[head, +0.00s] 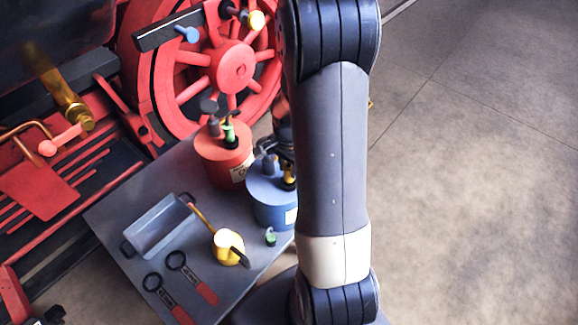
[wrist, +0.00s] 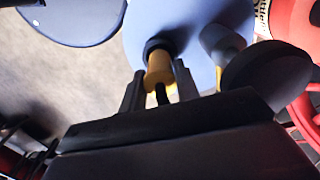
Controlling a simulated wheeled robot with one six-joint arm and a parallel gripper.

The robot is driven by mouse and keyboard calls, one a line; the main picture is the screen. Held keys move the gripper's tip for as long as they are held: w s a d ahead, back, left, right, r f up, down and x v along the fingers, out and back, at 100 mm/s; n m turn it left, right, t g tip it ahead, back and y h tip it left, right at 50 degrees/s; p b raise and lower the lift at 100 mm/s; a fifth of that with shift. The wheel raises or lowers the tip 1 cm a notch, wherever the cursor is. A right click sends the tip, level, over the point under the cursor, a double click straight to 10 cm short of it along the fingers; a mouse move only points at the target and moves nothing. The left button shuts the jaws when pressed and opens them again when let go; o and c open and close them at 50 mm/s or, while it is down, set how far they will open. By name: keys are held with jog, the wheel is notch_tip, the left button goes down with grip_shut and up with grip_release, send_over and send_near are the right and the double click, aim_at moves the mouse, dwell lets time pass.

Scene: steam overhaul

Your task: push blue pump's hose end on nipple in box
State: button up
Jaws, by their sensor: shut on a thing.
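The blue pump (head: 270,200) stands on the grey table, partly behind my arm in the head view. Its blue top (wrist: 195,25) fills the upper middle of the wrist view. My gripper (wrist: 158,88) is shut on the yellow hose end (wrist: 159,68), which has a dark collar and sits at the pump's top. The yellow piece also shows on the pump in the head view (head: 289,177). I cannot make out the nipple, or which box holds it. My gripper is mostly hidden behind the arm in the head view.
A red pump (head: 222,155) with a green piece stands beside the blue one. The table (head: 125,207) also holds a blue-grey tray (head: 160,232), a yellow oil can (head: 228,246), two red-handled wrenches (head: 180,312) and a small green item (head: 270,237). A red wheel (head: 205,72) stands behind.

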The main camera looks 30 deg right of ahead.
jog(key=shift+r+p, duration=1.9)
jog(key=shift+r, duration=0.75)
